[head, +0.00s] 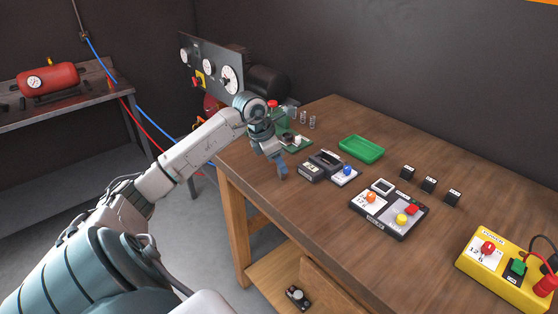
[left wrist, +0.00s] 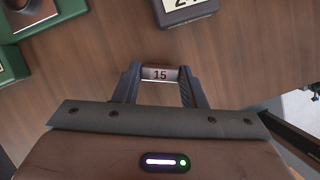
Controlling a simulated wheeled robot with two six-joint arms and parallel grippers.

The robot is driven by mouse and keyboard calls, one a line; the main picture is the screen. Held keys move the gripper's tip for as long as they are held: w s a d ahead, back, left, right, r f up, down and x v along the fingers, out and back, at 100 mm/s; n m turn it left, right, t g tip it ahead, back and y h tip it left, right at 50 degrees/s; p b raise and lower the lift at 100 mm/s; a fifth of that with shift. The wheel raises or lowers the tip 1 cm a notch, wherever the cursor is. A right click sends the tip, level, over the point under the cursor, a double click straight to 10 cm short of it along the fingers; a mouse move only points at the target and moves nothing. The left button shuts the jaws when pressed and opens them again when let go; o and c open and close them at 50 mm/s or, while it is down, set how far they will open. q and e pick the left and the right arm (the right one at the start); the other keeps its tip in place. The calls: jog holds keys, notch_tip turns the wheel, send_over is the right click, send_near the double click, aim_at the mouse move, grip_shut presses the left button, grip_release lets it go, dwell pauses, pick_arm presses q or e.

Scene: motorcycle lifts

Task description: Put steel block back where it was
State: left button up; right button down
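The steel block (left wrist: 160,74) is a small silvery piece marked 15. In the left wrist view it sits between the two fingertips of my left gripper (left wrist: 159,72), which look shut on it. In the head view my left gripper (head: 281,172) points down over the left part of the wooden workbench (head: 300,215), close to its near edge. The block is too small to make out there. Whether it touches the bench top is hard to tell. My right gripper is in neither view.
A dark labelled box (head: 312,171), a blue-knob box (head: 345,178) and a green device (head: 298,145) stand near my left gripper. A green tray (head: 362,149) lies behind. A button panel (head: 385,215), small black blocks (head: 428,184) and a yellow box (head: 492,270) are farther right.

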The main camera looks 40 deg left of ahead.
pick_arm(q)
jog(key=o, duration=0.4)
jog(key=shift+c, duration=0.2)
jog(key=shift+r, duration=0.1)
jog(key=shift+r, duration=0.2)
jog(key=b+v, duration=0.2)
jog(key=v, duration=0.9)
jog(key=shift+s+r, duration=0.2)
jog(key=shift+r, duration=0.15)
jog(key=shift+a, duration=0.1)
